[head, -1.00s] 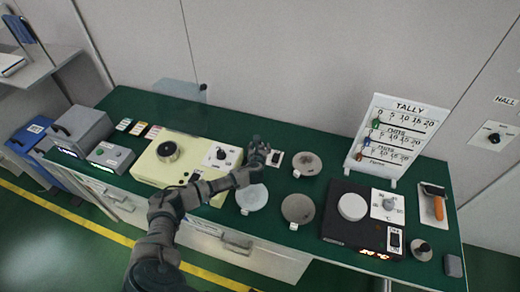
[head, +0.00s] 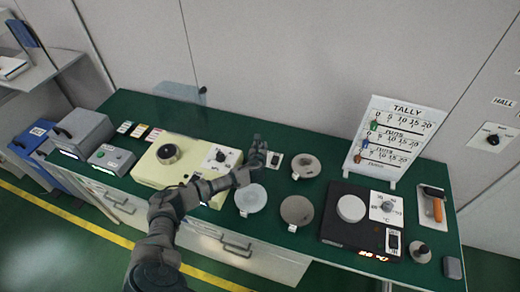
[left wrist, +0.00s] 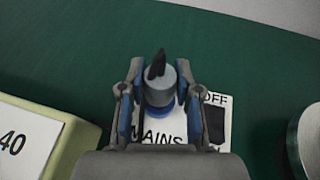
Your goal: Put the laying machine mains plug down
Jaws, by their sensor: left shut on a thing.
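The laying machine mains plug (left wrist: 160,90) shows in the left wrist view as a grey cylinder with a blue lower part and a black piece on top. My left gripper (left wrist: 160,100) is shut on it, one finger on each side. Below and around it is the white mains plate (left wrist: 224,101), marked MAINS and OFF, with a dark switch at its right. I cannot tell whether the plug touches the plate. In the head view my left gripper (head: 257,151) is at the left of the mains plate (head: 275,160), and the plug is not clear there. My right gripper is not in view.
The cream machine (head: 150,176) stands left of the gripper on the green bench (head: 320,163). Round discs (head: 252,198) lie in front and to the right. A black hot plate unit (head: 338,232) and the tally board (head: 394,140) stand further right. Bench behind the gripper is clear.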

